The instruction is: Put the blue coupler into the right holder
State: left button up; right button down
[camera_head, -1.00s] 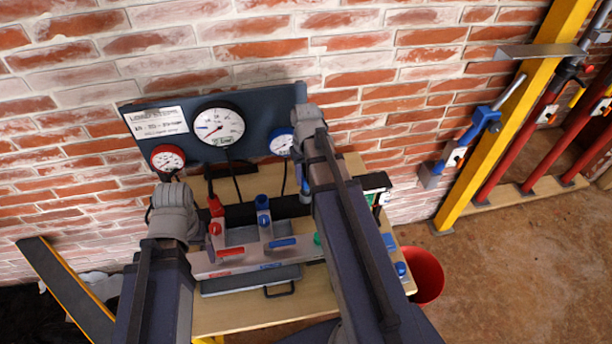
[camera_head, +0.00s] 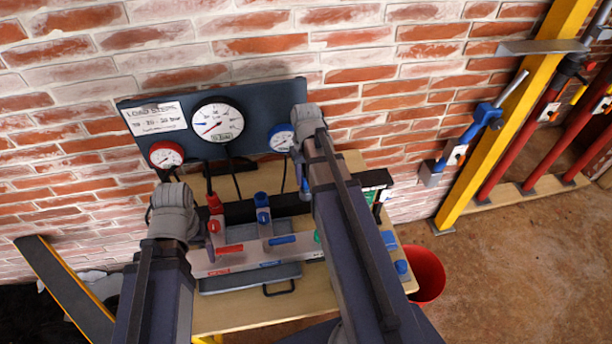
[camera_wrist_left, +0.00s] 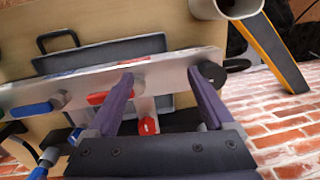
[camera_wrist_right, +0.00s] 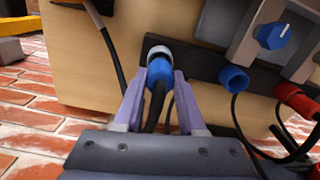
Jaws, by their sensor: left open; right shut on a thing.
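The blue coupler (camera_wrist_right: 159,74) is between the fingers of my right gripper (camera_wrist_right: 157,84), which is shut on it. A dark hose hangs from the coupler. A silver ring (camera_wrist_right: 159,52) is at its far end, at the dark rail (camera_wrist_right: 195,66); I cannot tell whether the coupler is seated in a holder there. In the head view my right arm hides most of the coupler (camera_head: 305,185). My left gripper (camera_wrist_left: 162,77) is open and empty, in front of the grey valve bar with a red lever (camera_wrist_left: 110,97).
A blue ring fitting (camera_wrist_right: 234,78) and a red fitting (camera_wrist_right: 297,98) with hoses sit along the rail. A gauge board (camera_head: 260,115) stands behind the bench against the brick wall. A red bucket (camera_head: 427,275) and a yellow post (camera_head: 510,130) are at the right.

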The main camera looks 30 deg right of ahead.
pick_arm(q)
jog(key=shift+f+b, duration=0.3)
pick_arm(e)
jog(key=shift+f, duration=0.25)
pick_arm(q)
jog(key=shift+f+b, duration=0.4)
pick_arm(e)
jog(key=shift+f, duration=0.4)
pick_arm(q)
jog(key=shift+f, duration=0.1)
pick_arm(e)
jog(key=shift+f, duration=0.1)
grip_release()
dwell(0.4)
notch_tip(320, 180, up, 8)
jog(key=p, duration=0.8)
pick_arm(q)
notch_tip(320, 180, up, 8)
